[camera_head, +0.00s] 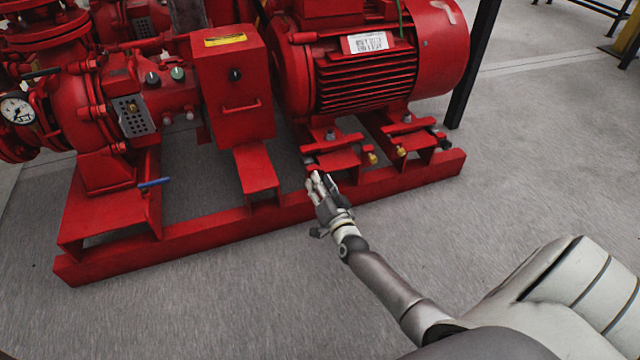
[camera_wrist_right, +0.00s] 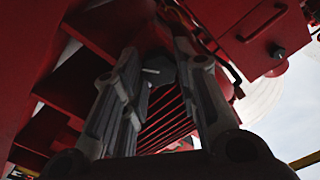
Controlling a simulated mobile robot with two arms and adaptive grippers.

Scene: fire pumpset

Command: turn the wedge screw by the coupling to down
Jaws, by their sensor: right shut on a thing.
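The wedge screw by the coupling is at the motor foot nearest the red coupling guard (camera_head: 234,85). In the head view it is mostly hidden behind my right gripper (camera_head: 315,176), which reaches up to the red base frame there. In the right wrist view a dark, block-like head (camera_wrist_right: 158,70), which looks like that screw, sits between the two fingers of the right gripper (camera_wrist_right: 160,60). The right gripper is shut on it. The screw's exact angle cannot be told. My left gripper is not in view.
The red motor (camera_head: 375,60) stands above the frame. Brass-coloured screws (camera_head: 372,157) sit at the other feet to the right. The frame's long front rail (camera_head: 230,223) runs below. A blue-handled valve (camera_head: 154,183) sticks out at the left. The grey floor in front is clear.

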